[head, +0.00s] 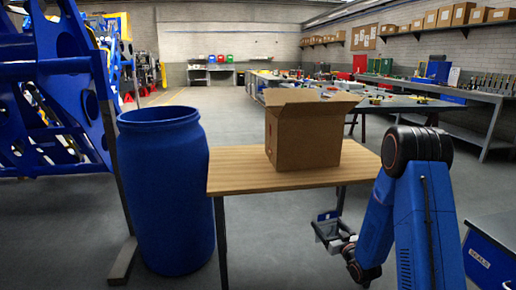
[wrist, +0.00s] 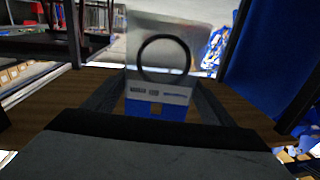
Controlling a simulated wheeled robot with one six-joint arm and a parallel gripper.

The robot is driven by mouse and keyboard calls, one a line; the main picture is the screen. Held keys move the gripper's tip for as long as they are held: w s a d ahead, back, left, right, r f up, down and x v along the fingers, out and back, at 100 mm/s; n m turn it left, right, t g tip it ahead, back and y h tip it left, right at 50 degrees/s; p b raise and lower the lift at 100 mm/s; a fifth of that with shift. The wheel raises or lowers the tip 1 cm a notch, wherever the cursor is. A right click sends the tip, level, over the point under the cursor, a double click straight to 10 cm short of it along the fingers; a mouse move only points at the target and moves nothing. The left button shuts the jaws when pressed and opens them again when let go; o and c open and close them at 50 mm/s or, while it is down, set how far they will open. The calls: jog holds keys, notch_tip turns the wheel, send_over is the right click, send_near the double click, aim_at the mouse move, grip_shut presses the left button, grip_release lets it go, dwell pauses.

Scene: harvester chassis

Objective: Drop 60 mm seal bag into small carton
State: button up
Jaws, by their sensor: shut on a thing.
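A brown cardboard carton (head: 298,140) with raised flaps stands on a small wood-topped table (head: 235,180) in the head view. My gripper (head: 328,226) is low beside the table's front right part, to the right of and below the carton. In the wrist view my gripper (wrist: 155,98) is shut on a clear seal bag (wrist: 164,92). The bag is upright between the fingers, with a black ring inside and a white and blue printed label at its lower part. The size print is too blurred to read. The carton's inside is hidden in the head view.
A tall blue barrel (head: 165,190) stands left of the table. A blue machine chassis (head: 55,90) fills the far left. A long workbench (head: 400,103) with parts is behind the carton. Open floor lies at back left.

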jog(key=shift+w+a+f, duration=0.1)
jog(key=shift+a+f, duration=0.1)
jog(key=shift+f, duration=0.35)
jog(key=shift+w+a+f, duration=0.1)
jog(key=shift+a+f, duration=0.1)
jog(key=shift+f, duration=0.35)
